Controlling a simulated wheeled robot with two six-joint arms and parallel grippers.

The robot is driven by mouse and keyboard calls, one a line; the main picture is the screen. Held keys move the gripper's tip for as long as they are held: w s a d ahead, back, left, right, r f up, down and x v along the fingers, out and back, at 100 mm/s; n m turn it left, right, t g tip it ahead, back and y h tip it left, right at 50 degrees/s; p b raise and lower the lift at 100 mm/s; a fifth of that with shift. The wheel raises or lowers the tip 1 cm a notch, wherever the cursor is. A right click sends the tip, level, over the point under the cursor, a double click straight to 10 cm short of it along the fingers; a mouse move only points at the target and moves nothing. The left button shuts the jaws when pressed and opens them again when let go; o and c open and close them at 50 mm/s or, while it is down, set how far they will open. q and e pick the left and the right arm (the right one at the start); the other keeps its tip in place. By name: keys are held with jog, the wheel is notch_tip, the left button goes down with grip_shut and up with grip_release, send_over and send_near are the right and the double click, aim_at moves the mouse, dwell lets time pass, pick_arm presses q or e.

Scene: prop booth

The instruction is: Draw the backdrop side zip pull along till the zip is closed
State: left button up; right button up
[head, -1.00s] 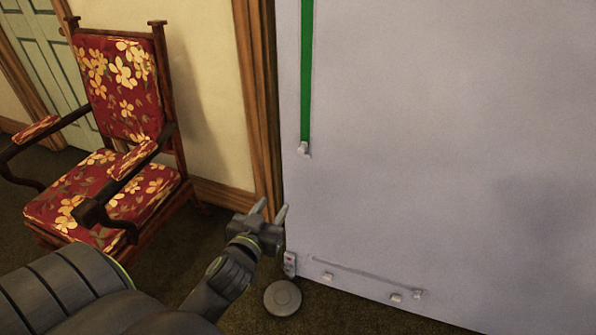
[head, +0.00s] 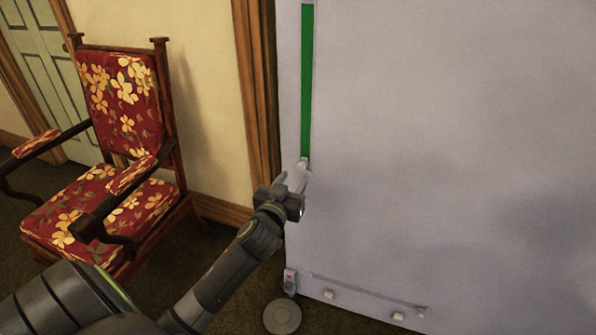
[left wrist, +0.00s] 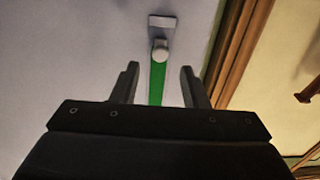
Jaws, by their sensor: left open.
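The pale grey backdrop (head: 450,130) fills the right of the head view. A green strip (head: 306,85) runs up near its left edge, and also shows in the left wrist view (left wrist: 157,86). The small pale zip pull (head: 304,162) sits at the strip's lower end; in the left wrist view the pull (left wrist: 160,50) appears just beyond the fingertips. My left gripper (head: 292,179) is open and empty, close to the pull in the head view. In the left wrist view its fingers (left wrist: 159,69) lie either side of the strip. Contact cannot be told.
A red floral armchair (head: 120,95) stands left against the cream wall (head: 210,110). A brown wooden post (head: 258,90) is beside the backdrop edge. Low on the backdrop is a slot (head: 370,293) with small pale knobs. A round grey disc (head: 282,316) lies on the dark floor.

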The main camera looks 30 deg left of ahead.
aim_at(301, 168)
pick_arm(q)
jog(key=shift+x, duration=2.2)
grip_shut()
